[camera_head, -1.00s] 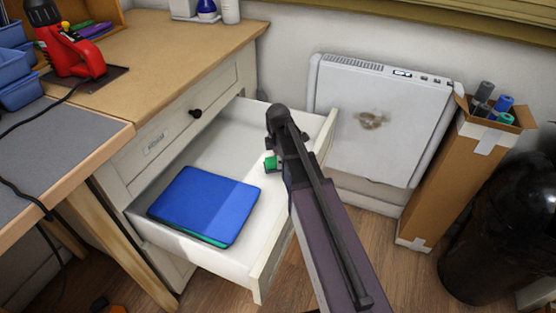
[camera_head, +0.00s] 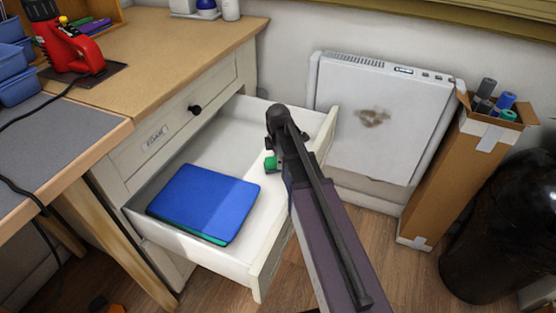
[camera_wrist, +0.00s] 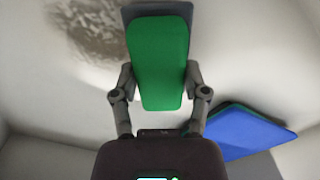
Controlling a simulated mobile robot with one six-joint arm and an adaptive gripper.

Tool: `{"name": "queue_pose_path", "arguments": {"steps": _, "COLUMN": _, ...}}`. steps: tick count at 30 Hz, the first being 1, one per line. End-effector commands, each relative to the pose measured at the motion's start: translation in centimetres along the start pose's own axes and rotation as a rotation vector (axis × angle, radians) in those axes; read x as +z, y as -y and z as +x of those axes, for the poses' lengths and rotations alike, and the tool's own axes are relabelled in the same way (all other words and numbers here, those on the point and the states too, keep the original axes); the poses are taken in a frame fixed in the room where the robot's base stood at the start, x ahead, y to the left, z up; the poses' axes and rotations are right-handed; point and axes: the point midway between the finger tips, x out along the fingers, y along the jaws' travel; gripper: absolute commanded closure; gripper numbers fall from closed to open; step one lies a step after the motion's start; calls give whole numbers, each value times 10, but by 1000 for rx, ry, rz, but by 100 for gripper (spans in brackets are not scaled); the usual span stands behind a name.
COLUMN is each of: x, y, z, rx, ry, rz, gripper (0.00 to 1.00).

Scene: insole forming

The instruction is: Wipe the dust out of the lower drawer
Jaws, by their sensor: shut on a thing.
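The lower drawer (camera_head: 249,277) is pulled out, with a pale interior. A brownish-grey dust patch (camera_wrist: 97,28) lies on the drawer floor at the upper left of the wrist view. In the head view I cannot make that patch out. My gripper (camera_wrist: 159,82) is shut on a green block (camera_wrist: 158,50) with a dark grey layer under it, and the fingers press its two sides. In the head view the green block (camera_head: 270,163) shows only as a small piece beside my arm, low over the drawer's right part. I cannot tell whether it touches the floor.
A blue stack of flat sheets (camera_head: 204,203), green underneath, lies in the drawer's front left. A white panel (camera_head: 360,150) with a brown stain leans at the wall beyond the drawer. A cardboard box of rolls (camera_head: 450,185) and a black cylinder (camera_head: 505,230) stand at right.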

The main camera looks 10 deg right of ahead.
Motion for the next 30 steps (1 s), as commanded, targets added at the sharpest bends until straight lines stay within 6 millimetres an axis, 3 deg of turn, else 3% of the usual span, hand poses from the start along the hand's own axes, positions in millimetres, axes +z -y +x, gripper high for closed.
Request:
{"name": "queue_pose_path", "arguments": {"steps": 19, "x": 0, "y": -1, "z": 7, "rx": 0, "ry": 0, "rz": 0, "gripper": 80}}
{"name": "queue_pose_path", "arguments": {"steps": 30, "x": 11, "y": -18, "z": 6, "rx": 0, "ry": 0, "rz": 0, "gripper": 80}}
